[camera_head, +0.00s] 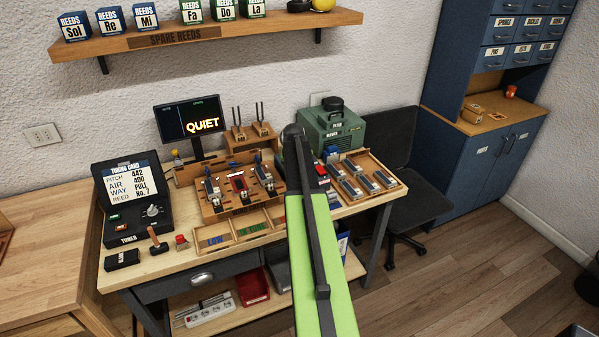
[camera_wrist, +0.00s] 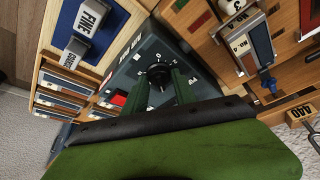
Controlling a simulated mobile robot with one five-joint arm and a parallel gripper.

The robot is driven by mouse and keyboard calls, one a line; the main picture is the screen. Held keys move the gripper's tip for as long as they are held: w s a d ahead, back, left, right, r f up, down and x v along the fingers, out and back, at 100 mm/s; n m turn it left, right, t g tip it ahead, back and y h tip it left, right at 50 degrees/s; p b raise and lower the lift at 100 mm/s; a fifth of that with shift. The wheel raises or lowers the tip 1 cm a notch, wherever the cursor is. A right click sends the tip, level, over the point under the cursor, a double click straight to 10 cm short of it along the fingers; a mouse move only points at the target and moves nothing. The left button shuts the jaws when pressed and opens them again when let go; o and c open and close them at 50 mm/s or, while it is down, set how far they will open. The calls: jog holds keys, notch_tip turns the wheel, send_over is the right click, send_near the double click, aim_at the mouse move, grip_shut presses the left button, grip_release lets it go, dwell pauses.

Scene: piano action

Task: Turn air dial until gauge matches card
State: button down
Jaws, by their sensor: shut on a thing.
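The tuning card (camera_head: 127,180) stands at the left of the workbench on the black tuner and reads PITCH 442, AIR 400, WAY PULL, REED No. 7. The dark green blower box (camera_head: 342,135) stands at the back right of the bench. In the wrist view a black round dial (camera_wrist: 158,73) with white marks around it sits on a dark green face. My gripper (camera_wrist: 161,84) is shut on this dial, one finger at each side. In the head view my arm hides the gripper and the dial. I cannot make out a gauge needle.
Wooden parts crowd close to my gripper in the wrist view.

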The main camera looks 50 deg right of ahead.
jog(key=shift+s, duration=0.15)
jog(key=c, duration=1)
grip_release()
jog(key=p+v, duration=1.6)
jog(key=v, duration=0.1)
jog(key=shift+r, duration=0.2)
